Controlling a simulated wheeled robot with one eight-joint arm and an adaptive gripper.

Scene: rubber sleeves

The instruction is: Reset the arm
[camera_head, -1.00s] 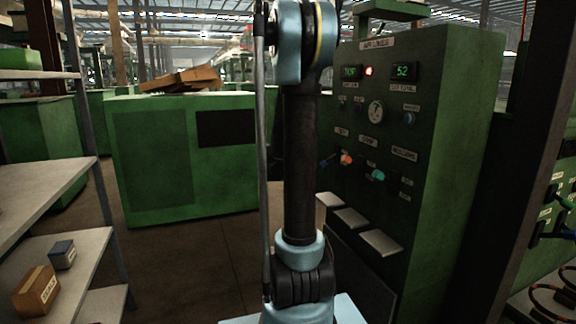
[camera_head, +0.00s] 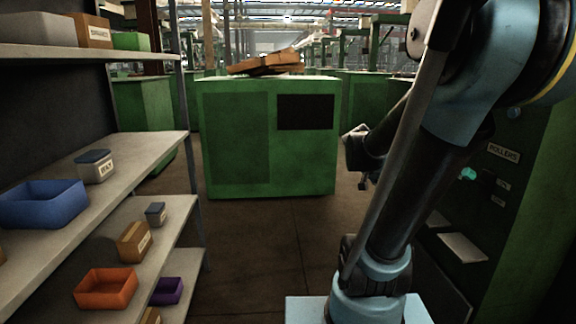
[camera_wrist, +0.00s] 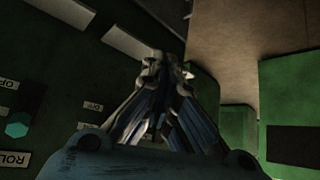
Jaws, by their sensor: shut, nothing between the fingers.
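My gripper (camera_head: 364,182) shows small at the end of my arm in the head view, left of the control panel and in front of the green cabinet (camera_head: 236,150). In the wrist view my gripper (camera_wrist: 164,70) has its fingers drawn together with nothing between them. The green control panel (camera_wrist: 60,70) lies to its left there, with a teal knob and labels.
Shelves on the left hold a blue bin (camera_head: 42,204), an orange bin (camera_head: 105,288), a purple bin (camera_head: 167,291) and several boxes. A flattened cardboard piece (camera_head: 265,62) lies on the green cabinet. Brown floor (camera_head: 265,240) is clear between the shelves and my arm.

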